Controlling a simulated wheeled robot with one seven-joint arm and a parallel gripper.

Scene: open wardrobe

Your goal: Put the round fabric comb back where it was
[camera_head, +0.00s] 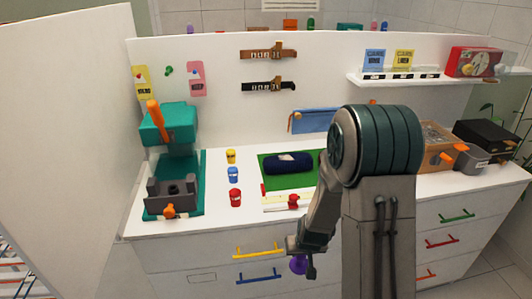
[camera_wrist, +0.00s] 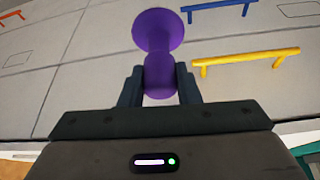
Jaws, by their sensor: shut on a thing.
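A purple thing with a round, flat head and a short handle, which looks like the round fabric comb (camera_wrist: 157,31), is between my fingers in the wrist view. My gripper (camera_wrist: 160,86) is shut on its handle, and the round head points away from the fingers. In the head view the purple comb (camera_head: 298,265) hangs at my gripper (camera_head: 303,250), in front of the drawer fronts and below the worktop edge, right of the yellow handle (camera_head: 258,251). My arm hides part of the worktop behind it.
The worktop holds a teal machine (camera_head: 172,150), several small cups, a green mat (camera_head: 270,183) with a dark rolled cloth (camera_head: 290,163), and boxes at the right. A wall shelf (camera_head: 400,77) is above. A large white door panel (camera_head: 65,130) stands open at left.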

